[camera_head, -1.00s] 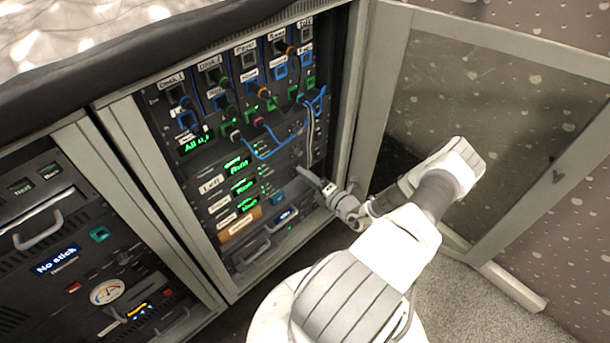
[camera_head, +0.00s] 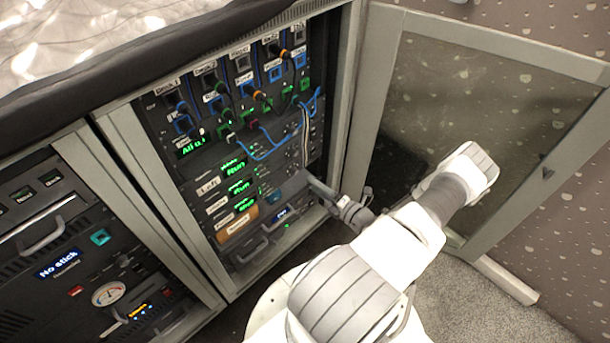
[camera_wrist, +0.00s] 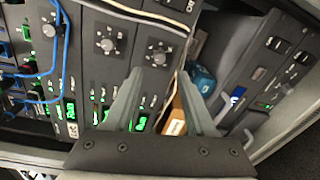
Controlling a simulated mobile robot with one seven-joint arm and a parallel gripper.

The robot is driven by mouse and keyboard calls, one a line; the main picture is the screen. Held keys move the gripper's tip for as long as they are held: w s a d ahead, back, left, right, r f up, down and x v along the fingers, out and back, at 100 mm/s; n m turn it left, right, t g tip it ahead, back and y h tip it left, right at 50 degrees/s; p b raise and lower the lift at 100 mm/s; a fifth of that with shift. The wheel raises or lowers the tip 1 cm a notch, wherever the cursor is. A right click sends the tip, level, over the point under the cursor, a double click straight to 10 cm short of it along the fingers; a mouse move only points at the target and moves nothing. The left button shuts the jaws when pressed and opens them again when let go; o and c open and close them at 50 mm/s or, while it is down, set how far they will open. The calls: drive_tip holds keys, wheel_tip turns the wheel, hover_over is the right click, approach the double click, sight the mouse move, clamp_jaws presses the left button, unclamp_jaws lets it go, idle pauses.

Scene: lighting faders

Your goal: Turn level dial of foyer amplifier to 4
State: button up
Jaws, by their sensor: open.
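Green-lit amplifier units (camera_head: 240,187) are stacked in the lower half of the open rack. Their small labels are too blurred for me to tell which is the foyer amplifier. In the wrist view, one round level dial (camera_wrist: 105,43) and another level dial (camera_wrist: 158,55) show on dark panels with marks around them. I cannot read their settings. My gripper (camera_wrist: 158,78) is open and empty. In the head view my gripper (camera_head: 318,188) is at the rack's right side.
Blue and white cables (camera_wrist: 55,60) hang close to the dials. The glass door (camera_head: 480,130) stands open to the right. Another rack (camera_head: 75,255) is at left.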

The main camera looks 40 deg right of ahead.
drive_tip(key=s+d+p, duration=0.1)
drive_tip(key=s, duration=0.9)
drive_tip(key=shift+s+r+p, duration=0.25)
drive_tip(key=shift+r+p, duration=0.05)
drive_tip(key=shift+w+r, duration=0.1)
